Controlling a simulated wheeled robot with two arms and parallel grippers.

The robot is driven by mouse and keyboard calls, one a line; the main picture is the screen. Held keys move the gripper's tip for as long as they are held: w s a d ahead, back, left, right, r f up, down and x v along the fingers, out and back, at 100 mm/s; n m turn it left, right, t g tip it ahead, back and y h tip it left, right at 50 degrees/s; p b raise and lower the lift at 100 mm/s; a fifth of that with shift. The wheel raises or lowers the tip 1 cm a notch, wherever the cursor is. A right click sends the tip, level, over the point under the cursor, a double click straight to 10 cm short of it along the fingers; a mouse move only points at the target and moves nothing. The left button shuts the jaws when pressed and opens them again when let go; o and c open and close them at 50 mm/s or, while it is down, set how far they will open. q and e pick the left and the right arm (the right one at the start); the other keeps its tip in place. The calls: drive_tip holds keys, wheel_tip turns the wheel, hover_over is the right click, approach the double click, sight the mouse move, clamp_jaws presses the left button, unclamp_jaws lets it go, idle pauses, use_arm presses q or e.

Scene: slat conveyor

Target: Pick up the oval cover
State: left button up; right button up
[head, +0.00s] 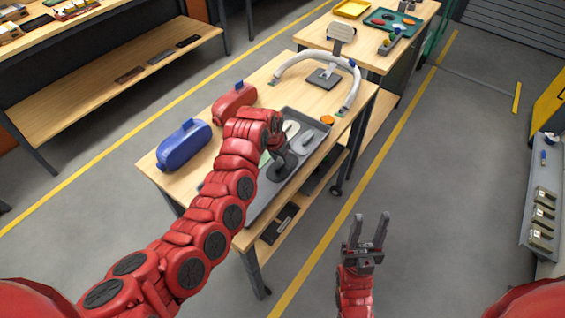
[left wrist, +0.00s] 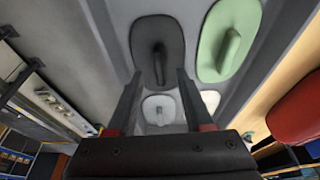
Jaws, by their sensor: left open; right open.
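Several oval covers with raised grips lie in a grey tray (head: 254,213) on the wooden table. In the left wrist view, a dark grey oval cover (left wrist: 146,38) lies just beyond and between my left fingertips. A green cover (left wrist: 210,45) is to its right, and a light grey one (left wrist: 160,109) and a white one (left wrist: 211,99) are partly seen lower down. My left gripper (head: 277,143) is open, pointing down over the tray, holding nothing. It hides part of the tray in the head view. My right gripper (head: 369,230) is open and empty over the floor.
A blue container (head: 184,146) and a red container (head: 233,103) stand left of the tray. A white arch (head: 323,57) and an orange disc (head: 327,119) are beyond it. Another table (head: 375,58) with trays stands behind.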

use_arm(q)
drive_tip(key=shift+x, duration=0.85)
clamp_jaws()
